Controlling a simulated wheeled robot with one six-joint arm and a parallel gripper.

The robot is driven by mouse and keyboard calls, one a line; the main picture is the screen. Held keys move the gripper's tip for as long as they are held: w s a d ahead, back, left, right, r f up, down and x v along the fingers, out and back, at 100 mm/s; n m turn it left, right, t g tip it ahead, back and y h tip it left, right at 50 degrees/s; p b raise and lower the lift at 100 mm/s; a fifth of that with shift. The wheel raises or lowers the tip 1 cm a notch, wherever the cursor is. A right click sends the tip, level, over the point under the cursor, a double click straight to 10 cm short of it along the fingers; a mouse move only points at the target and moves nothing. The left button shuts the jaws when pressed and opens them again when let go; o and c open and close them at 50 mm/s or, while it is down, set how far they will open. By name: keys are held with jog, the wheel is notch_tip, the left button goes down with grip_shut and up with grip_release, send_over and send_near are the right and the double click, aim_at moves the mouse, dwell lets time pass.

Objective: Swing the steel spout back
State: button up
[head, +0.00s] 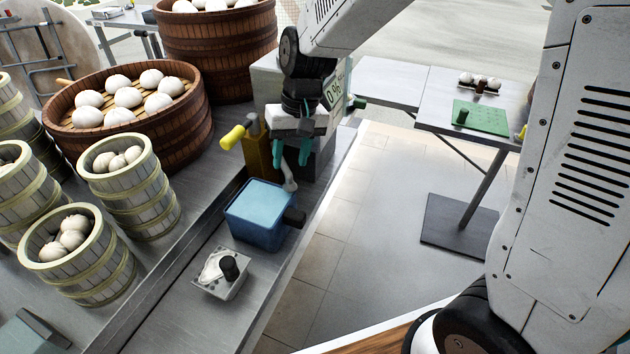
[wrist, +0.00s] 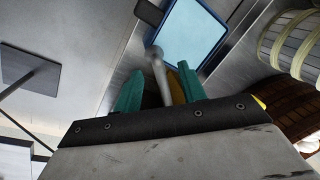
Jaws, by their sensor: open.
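The steel spout (head: 289,176) is a thin grey pipe with a rounded end, close to the far rim of a blue square tub. In the wrist view the spout (wrist: 160,75) runs between my fingers toward the tub's near corner. I cannot tell whether its end is over the tub. A brass-coloured post (head: 259,155) with a yellow handle (head: 233,137) stands to its left. My gripper (head: 291,155) has teal fingers pointing down at the spout. In the wrist view my gripper (wrist: 158,88) is open, one finger on each side of the spout with gaps showing.
The blue tub (head: 257,212) with a dark side handle stands on the narrow metal counter. A small box with a black knob (head: 226,268) is nearer. Wooden steamers (head: 130,195) with buns fill the left. Open floor and a side table (head: 497,112) lie right.

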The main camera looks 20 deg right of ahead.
jog(key=s+d+r, duration=0.1)
jog(key=s+d, duration=0.1)
jog(key=s, duration=0.8)
jog(key=shift+s, duration=0.4)
jog(key=shift+c, duration=0.3)
